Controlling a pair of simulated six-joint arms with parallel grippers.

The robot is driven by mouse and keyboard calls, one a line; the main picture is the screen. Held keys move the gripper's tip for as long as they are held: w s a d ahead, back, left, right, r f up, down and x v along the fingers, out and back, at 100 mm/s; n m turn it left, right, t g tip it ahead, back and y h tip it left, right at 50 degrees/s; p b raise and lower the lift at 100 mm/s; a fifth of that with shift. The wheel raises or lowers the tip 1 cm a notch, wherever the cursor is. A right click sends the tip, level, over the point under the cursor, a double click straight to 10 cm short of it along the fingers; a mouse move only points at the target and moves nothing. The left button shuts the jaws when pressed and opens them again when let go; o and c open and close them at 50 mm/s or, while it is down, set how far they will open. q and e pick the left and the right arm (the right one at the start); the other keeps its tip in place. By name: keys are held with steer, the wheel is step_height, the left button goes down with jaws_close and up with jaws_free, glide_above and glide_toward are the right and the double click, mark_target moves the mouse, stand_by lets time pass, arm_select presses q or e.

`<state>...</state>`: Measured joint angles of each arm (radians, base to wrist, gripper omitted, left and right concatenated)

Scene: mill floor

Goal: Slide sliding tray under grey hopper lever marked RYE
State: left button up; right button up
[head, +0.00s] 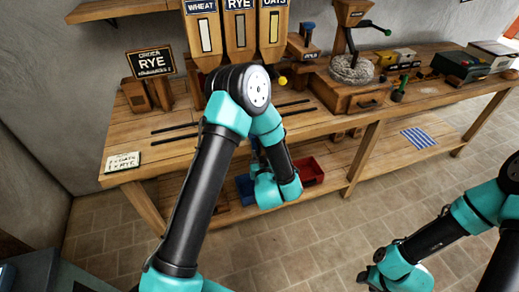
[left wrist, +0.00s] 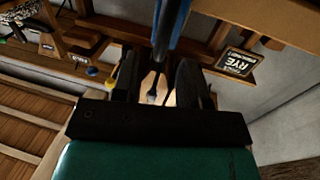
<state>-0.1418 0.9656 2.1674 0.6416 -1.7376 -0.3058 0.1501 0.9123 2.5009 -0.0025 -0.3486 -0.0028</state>
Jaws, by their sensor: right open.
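The RYE hopper (head: 240,36) stands at the back between the WHEAT hopper (head: 200,38) and the OATS hopper (head: 272,38). My left arm hides its lower part and any grey lever. I cannot make out the sliding tray; dark rails (head: 176,129) on the bench run behind my arm. My left gripper (left wrist: 158,66) is mostly hidden in the head view. In the left wrist view its fingers stand apart, with a blue bar and something pale showing between them; whether they hold anything is unclear. My right gripper (head: 374,278) is open, low at right, away from the bench.
An ORDER RYE sign (head: 151,62) stands at back left and a white card (head: 122,162) lies at front left. A yellow knob (head: 282,80) shows beneath OATS. A grinder with a stone (head: 351,70) is right of the hoppers. A red bin (head: 311,172) sits below.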

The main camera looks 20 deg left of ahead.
arm_select(q)
steer(key=v, duration=1.3)
step_height(320, 180, down, 13)
steer(key=a+m+g+h, duration=0.2)
steer(key=a+g+h, duration=0.1)
steer(key=g+h, duration=0.45)
steer(key=s+f+m+g+h, duration=0.1)
steer(key=s+f+g+h, duration=0.1)
steer(key=s, duration=0.4)
steer(key=s+f+m+g+h, duration=0.1)
steer(key=s+f+g+h, duration=0.2)
steer(key=s+g, duration=0.2)
steer(key=shift+s+a+f, duration=0.3)
steer(key=shift+s+a, duration=0.15)
steer(key=shift+s, duration=0.05)
